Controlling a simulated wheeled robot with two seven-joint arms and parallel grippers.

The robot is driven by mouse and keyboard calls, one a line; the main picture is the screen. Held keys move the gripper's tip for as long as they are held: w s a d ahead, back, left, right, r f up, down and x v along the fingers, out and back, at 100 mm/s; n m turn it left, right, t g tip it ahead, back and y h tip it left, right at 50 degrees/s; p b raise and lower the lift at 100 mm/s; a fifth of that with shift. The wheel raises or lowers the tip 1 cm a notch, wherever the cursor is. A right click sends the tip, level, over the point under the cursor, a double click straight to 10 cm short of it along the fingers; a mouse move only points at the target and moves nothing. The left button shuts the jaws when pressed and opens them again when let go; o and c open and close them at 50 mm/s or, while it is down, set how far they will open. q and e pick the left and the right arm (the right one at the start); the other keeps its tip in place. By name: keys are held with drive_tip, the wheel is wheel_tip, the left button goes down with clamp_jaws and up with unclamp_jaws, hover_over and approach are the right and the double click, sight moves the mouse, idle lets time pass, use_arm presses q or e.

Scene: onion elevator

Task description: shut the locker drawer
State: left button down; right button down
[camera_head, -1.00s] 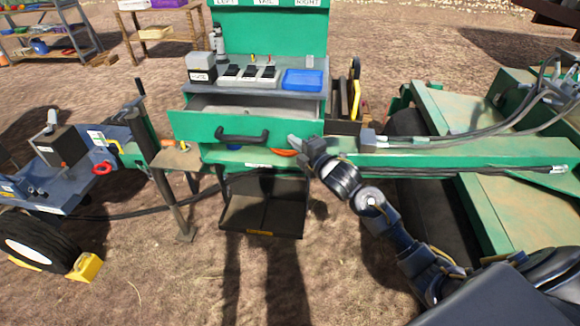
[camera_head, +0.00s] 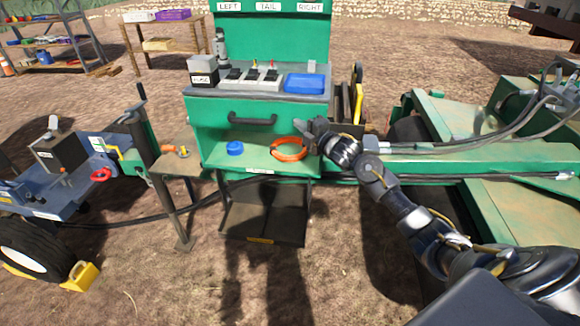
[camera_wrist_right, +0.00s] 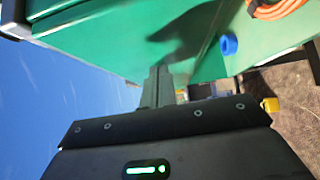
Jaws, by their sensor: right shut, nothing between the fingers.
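The locker drawer (camera_head: 225,113) is a green front with a dark bar handle (camera_head: 252,121), in the upper middle of the head view. It sits flush under the grey top of the green locker (camera_head: 195,135), and no drawer interior shows. My right gripper (camera_head: 312,126) is shut and empty at the right end of the drawer front. In the right wrist view its closed fingers (camera_wrist_right: 158,85) point at a green surface, at or very near it; I cannot tell whether they touch. My left gripper is not in view.
Below the drawer, an open shelf holds a blue roll (camera_head: 235,148) and an orange ring (camera_head: 289,149). A blue tray (camera_head: 304,84) and switches (camera_head: 252,77) are on top. A green machine beam (camera_head: 430,165) runs to the right of the locker.

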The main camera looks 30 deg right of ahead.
drive_tip(key=shift+w+d+r+h, duration=0.1)
drive_tip(key=shift+d+r+h, duration=0.2)
drive_tip(key=shift+d+r, duration=0.15)
drive_tip(key=shift+a, duration=0.45)
drive_tip(key=s+b, duration=0.1)
drive_tip(key=s, duration=1.2)
drive_tip(key=shift+s+a+f, duration=0.15)
drive_tip(key=shift+a+f, duration=0.25)
drive_tip(key=shift+f, duration=0.05)
